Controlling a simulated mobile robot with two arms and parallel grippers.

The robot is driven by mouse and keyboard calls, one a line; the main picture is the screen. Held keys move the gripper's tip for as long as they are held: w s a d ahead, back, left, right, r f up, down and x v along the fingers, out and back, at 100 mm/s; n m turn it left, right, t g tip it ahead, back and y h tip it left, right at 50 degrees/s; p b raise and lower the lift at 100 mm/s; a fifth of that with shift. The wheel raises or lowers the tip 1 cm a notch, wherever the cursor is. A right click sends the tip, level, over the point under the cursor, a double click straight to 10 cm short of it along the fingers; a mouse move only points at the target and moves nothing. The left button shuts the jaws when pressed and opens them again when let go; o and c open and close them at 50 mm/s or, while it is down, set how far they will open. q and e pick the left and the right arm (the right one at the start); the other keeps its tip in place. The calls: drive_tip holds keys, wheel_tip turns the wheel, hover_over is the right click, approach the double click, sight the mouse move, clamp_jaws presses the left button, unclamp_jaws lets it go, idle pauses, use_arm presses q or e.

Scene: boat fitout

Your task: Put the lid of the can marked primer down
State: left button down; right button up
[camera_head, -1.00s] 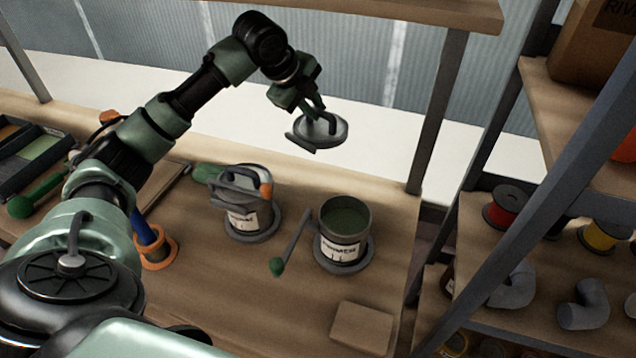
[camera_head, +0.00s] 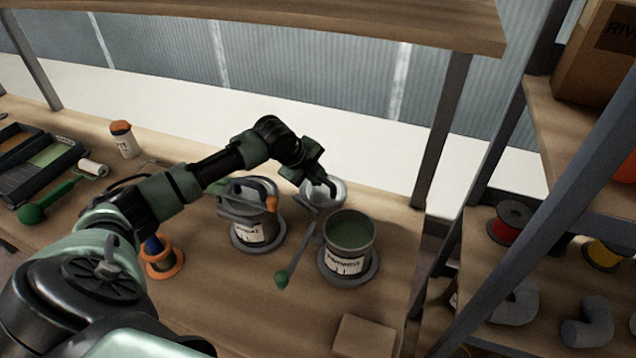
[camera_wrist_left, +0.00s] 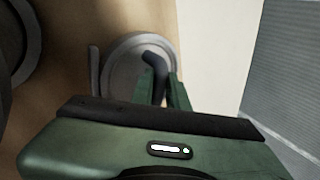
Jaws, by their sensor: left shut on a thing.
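The primer can (camera_head: 347,264) stands open on the bench, with green paint inside. Its round grey lid (camera_head: 340,192) is behind the can, near the back edge of the bench. My left gripper (camera_head: 328,188) is over the lid and shut on its handle. In the left wrist view the lid (camera_wrist_left: 115,62) lies flat below the fingers (camera_wrist_left: 160,85), over the wooden bench top. I cannot tell whether the lid touches the bench. My right gripper is not in view.
A second can (camera_head: 257,232), with a tool across its top, stands left of the primer can. A wooden block (camera_head: 364,336) lies in front. A shelf post (camera_head: 440,130) rises at the right.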

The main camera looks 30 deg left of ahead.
use_arm(q)
wheel_tip(320, 180, down, 3)
drive_tip(key=c, duration=1.4)
unclamp_jaws()
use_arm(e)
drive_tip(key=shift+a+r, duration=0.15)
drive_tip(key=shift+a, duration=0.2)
use_arm(q)
drive_tip(key=v, duration=1.2)
drive_tip(key=shift+r+b, duration=0.1)
drive_tip(key=shift+b, duration=0.25)
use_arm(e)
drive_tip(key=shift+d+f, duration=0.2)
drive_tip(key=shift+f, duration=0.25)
use_arm(q)
drive_tip(key=shift+w, duration=0.1)
